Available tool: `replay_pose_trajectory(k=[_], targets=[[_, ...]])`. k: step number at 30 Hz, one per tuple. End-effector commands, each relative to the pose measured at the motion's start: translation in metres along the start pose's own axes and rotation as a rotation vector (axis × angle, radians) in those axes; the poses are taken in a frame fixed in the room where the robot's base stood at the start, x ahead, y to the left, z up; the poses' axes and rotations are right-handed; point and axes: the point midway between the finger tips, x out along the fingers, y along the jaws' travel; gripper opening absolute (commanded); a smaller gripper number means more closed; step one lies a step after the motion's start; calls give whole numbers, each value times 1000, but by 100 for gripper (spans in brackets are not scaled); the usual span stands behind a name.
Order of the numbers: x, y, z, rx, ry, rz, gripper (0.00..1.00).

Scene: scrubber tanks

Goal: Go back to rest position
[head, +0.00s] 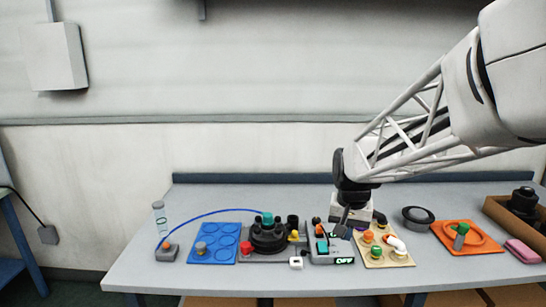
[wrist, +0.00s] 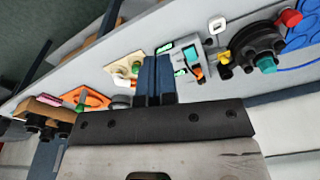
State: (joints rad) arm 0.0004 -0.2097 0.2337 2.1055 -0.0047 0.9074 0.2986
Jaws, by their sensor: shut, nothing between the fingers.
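My gripper (head: 343,227) is shut and empty, pointing down above the workbench between a grey device with a lit green display (head: 345,260) and a beige board (head: 376,260). In the wrist view its dark fingers (wrist: 158,62) are together, with the beige board (wrist: 117,68) to their left and the grey device (wrist: 194,55) to their right. I cannot tell the exact gap between the fingertips and the device.
A blue mat (head: 197,255), a black round fixture with a teal cap (head: 268,238), a white block (head: 296,262), a dark bowl (head: 418,216), an orange tray (head: 486,247), a pink case (head: 522,251) and a cardboard box (head: 497,211) stand on the bench. The bench's back strip is clear.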

Motion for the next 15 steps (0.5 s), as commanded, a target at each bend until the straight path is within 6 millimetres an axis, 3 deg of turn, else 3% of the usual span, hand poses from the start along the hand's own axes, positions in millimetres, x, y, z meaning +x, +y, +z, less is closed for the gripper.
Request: replay_pose_trajectory(k=[7,15], targets=[[-26,20,60,-64,32,-7,0],[-42,40,124,-133,63,-12,0]])
